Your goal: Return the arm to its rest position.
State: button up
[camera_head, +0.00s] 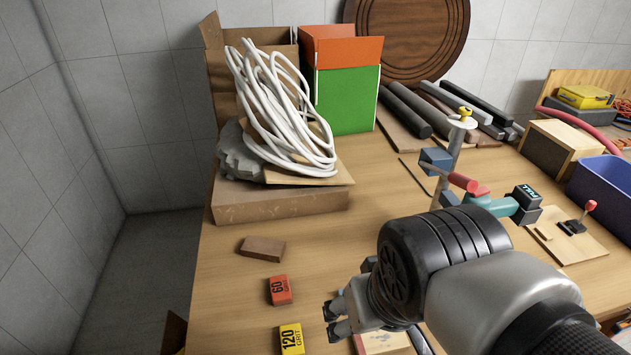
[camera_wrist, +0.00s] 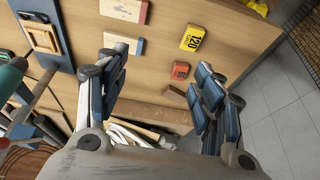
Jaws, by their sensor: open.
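My gripper (camera_head: 342,312) is over the front part of the wooden workbench, with my arm reaching in from the lower right. In the wrist view my gripper (camera_wrist: 160,90) has its two blue-padded fingers spread wide apart, with nothing between them. The coiled white hose (camera_head: 283,112) leans at the back left on a stack of boards and a cardboard box, well apart from my gripper. Part of the hose (camera_wrist: 128,134) also shows low in the wrist view, partly hidden by my gripper.
A red 60 grit block (camera_head: 280,290), a yellow 120 grit block (camera_head: 291,339) and a brown block (camera_head: 262,249) lie left of my gripper. A clamped tool (camera_head: 490,203) stands behind my arm. A blue bin (camera_head: 603,195) is at right. Bare bench lies behind my gripper.

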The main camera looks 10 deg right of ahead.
jog(key=shift+s+d+r+t, duration=0.15)
jog(key=shift+s+d, duration=0.1)
jog(key=shift+s, duration=0.3)
jog(key=shift+s+d+r+t, duration=0.1)
jog(key=shift+s+d+t, duration=0.1)
jog(key=shift+s, duration=0.3)
dwell(0.6)
